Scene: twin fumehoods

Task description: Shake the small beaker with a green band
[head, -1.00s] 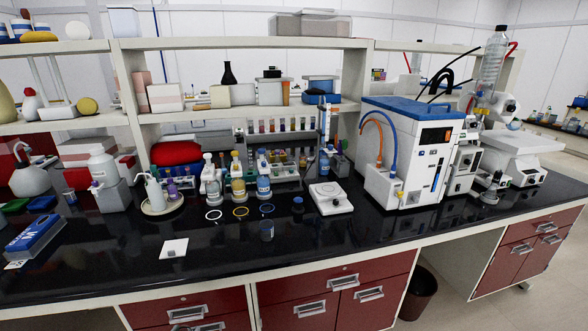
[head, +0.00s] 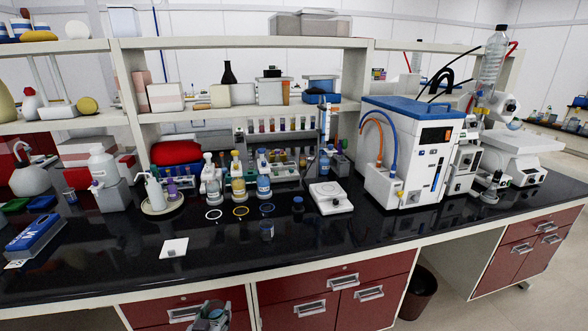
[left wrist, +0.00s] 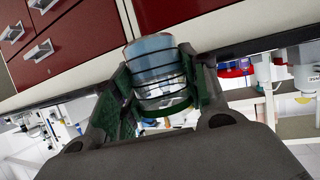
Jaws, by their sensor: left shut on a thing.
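My left gripper (head: 208,317) is at the bottom edge of the head view, in front of the red drawers and below the bench top. In the left wrist view, my left gripper (left wrist: 157,95) is shut on a small clear beaker (left wrist: 155,58) with dark lines around it and a green band (left wrist: 166,108). The beaker shows bluish glass and is held between the two green-padded fingers, off the bench. The wrist picture is turned over, with drawers at the top. My right gripper is not in view.
Another small beaker (head: 267,231) stands on the black bench top (head: 330,245), near a white square plate (head: 174,248) and several coloured rings. A white hotplate (head: 331,198) and a large white instrument (head: 410,150) stand to the right. The space before the drawers looks clear.

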